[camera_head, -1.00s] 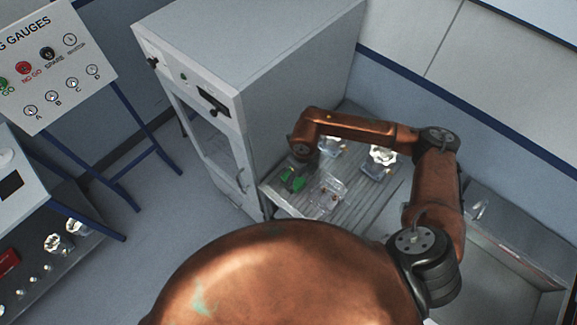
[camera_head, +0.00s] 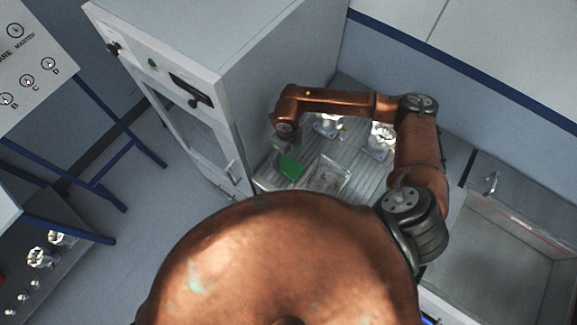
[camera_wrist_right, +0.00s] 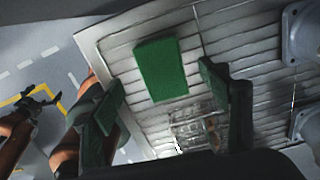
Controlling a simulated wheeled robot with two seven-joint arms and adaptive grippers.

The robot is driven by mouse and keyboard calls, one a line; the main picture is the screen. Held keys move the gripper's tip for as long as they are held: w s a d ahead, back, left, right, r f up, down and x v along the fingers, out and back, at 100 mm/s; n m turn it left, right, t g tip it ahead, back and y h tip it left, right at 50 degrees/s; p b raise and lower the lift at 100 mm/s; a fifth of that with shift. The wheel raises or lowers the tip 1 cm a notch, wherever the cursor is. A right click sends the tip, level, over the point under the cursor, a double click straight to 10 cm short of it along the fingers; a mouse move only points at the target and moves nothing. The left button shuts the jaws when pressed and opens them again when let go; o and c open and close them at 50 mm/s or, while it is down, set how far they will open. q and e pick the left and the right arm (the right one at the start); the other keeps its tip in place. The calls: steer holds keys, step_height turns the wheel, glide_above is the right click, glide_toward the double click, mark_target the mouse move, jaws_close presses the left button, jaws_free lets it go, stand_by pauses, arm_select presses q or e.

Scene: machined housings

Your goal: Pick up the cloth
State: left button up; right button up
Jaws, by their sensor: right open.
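The cloth (camera_head: 291,167) is a small green rectangle lying flat on the ribbed grey worktop beside the tall cabinet. In the right wrist view the cloth (camera_wrist_right: 160,68) lies just beyond and between the fingers, apart from them. My right gripper (camera_wrist_right: 163,95) is open and empty, with green pads on its fingers. In the head view my right gripper (camera_head: 279,147) hangs by the cloth's left side, its fingers small and dark.
A clear tray (camera_head: 328,176) with small parts sits close to the right of the cloth. Two metal housings (camera_head: 379,140) (camera_head: 327,125) stand behind. The tall grey cabinet (camera_head: 205,85) borders the worktop (camera_head: 352,99) on the left. A sink-like basin (camera_head: 505,225) lies to the right.

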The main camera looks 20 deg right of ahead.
mark_target(288, 164)
steer(key=f+p, duration=0.1)
steer(key=f, duration=0.1)
steer(key=f+p, duration=0.1)
steer(key=f, duration=0.2)
steer(key=shift+s+d+f, duration=0.1)
steer(key=shift+s+d, duration=0.05)
steer(key=shift+s, duration=0.05)
steer(key=shift+f, duration=0.35)
steer(key=shift+c, duration=0.5)
steer(key=c, duration=1.1)
